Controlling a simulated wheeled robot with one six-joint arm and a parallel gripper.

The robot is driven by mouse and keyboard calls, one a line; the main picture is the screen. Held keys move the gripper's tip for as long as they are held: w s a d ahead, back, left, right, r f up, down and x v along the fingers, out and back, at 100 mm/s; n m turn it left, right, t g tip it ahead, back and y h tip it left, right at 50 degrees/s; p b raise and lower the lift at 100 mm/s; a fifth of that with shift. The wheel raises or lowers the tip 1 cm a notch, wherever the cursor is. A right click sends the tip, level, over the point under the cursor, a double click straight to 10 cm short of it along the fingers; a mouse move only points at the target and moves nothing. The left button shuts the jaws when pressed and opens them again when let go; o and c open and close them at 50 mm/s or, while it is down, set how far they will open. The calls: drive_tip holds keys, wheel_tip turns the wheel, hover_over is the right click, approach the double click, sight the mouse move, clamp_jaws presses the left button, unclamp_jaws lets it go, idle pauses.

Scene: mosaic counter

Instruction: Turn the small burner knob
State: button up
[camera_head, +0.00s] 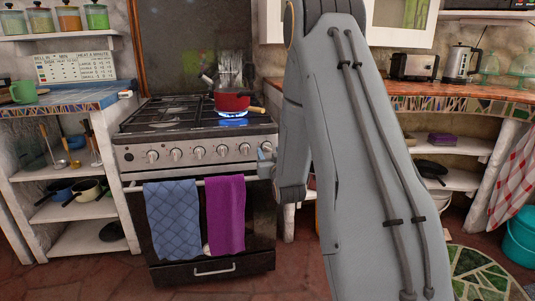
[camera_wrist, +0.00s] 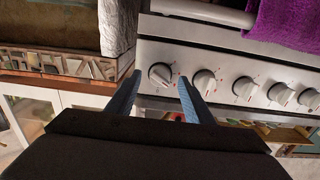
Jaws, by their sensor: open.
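The stove's front panel carries a row of several round knobs (camera_head: 199,153). Which one is the small burner knob is not marked legibly. My gripper (camera_head: 265,160) is in front of the right end of this row in the head view. In the wrist view the gripper (camera_wrist: 159,76) is open, with its two blue fingertips on either side of the end knob (camera_wrist: 160,74). Nothing is clamped, and I cannot tell if a fingertip touches the knob. The second knob (camera_wrist: 205,82) stands just right of the right finger there. My arm hides the area right of the stove.
A red pot (camera_head: 231,102) stands over a blue flame on the stove (camera_head: 180,125). A blue towel (camera_head: 174,218) and a purple towel (camera_head: 226,215) hang on the oven handle below the knobs. Counters flank the stove on both sides.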

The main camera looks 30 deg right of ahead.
drive_tip(key=shift+x, duration=0.95)
drive_tip(key=shift+c, duration=0.4)
